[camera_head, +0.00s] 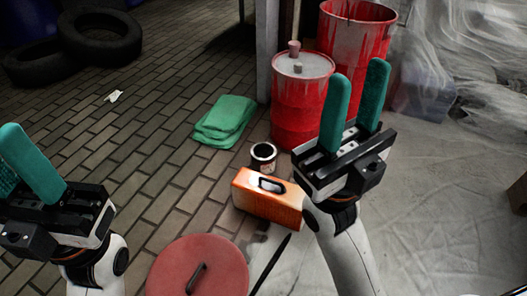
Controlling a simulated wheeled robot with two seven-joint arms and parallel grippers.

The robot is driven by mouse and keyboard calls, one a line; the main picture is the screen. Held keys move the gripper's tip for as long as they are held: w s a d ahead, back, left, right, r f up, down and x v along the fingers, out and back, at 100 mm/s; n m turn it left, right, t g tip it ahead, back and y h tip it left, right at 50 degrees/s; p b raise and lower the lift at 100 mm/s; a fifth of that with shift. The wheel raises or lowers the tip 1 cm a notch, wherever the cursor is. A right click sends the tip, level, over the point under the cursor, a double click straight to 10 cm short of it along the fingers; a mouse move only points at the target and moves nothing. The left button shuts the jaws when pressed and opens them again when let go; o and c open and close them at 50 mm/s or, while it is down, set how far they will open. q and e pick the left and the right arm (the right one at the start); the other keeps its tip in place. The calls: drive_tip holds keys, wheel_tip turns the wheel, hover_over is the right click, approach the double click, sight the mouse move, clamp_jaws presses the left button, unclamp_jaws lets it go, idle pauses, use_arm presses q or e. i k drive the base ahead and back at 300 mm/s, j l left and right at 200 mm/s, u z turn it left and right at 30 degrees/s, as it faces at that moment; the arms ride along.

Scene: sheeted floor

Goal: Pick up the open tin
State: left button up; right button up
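The open tin (263,157) is a small can with a dark inside and a pale rim. It stands upright on the floor near the middle of the head view, just behind an orange case. My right gripper (357,100) is raised to the right of the tin, with its two green fingers apart and nothing between them. My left gripper (20,165) is at the left edge of the picture, far from the tin. One green finger shows clearly and the other is partly cut off by the edge. A gap shows between them with nothing in it.
The orange case (268,204) stands directly in front of the tin. A folded green cloth (225,120) lies behind left. Red barrels (298,110) stand behind right. A round red lid (198,270) is at the front, beside a dark rod (270,265). Bare brick floor (160,165) lies to the left.

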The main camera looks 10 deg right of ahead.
sight(262, 154)
drive_tip(key=i+l+u, duration=0.1)
drive_tip(key=l+u, duration=0.25)
drive_tip(key=l, duration=0.4)
drive_tip(key=l+u, duration=0.4)
drive_tip(key=l, duration=0.35)
drive_tip(key=l+u, duration=0.35)
drive_tip(key=l, duration=0.4)
